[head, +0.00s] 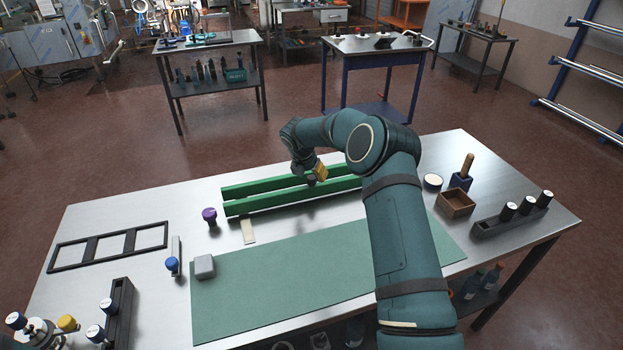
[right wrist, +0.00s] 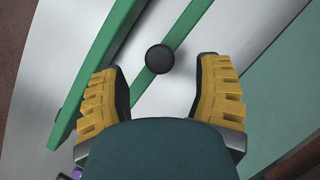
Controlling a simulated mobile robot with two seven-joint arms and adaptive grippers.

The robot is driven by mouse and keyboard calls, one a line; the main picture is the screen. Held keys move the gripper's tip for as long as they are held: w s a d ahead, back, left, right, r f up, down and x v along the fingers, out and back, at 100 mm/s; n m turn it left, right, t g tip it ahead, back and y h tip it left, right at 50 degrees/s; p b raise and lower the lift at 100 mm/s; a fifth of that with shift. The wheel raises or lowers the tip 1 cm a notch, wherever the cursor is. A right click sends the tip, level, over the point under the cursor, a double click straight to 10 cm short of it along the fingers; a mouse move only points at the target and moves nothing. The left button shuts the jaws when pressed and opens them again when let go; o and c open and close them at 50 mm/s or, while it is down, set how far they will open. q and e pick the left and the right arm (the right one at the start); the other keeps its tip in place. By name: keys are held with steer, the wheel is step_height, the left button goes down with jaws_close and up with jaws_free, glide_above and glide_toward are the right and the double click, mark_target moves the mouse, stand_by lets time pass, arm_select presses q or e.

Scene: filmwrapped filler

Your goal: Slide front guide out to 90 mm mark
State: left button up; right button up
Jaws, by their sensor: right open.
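Two long green guides lie side by side on the steel table. The front guide (head: 258,202) is the one nearer the green mat, and the back guide (head: 250,187) runs roughly alongside with a bare strip between. In the right wrist view the front guide (right wrist: 187,22) carries a round black knob (right wrist: 160,59). My right gripper (head: 317,172) is open above the front guide. In the right wrist view its yellow fingers (right wrist: 160,68) stand on either side of the knob, visibly apart from it. A pale flat strip (head: 248,231) lies before the guides; its markings cannot be read. My left gripper is out of view.
The green mat (head: 285,290) fills the table's front, with a grey block (head: 205,266) at its left corner. A purple-topped item (head: 209,216) stands near the guides' left ends. A wooden box (head: 456,204) and a dark bottle rack (head: 511,216) are at right.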

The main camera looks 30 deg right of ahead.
mark_target(311, 178)
steer(key=shift+x, duration=1.9)
jaws_close()
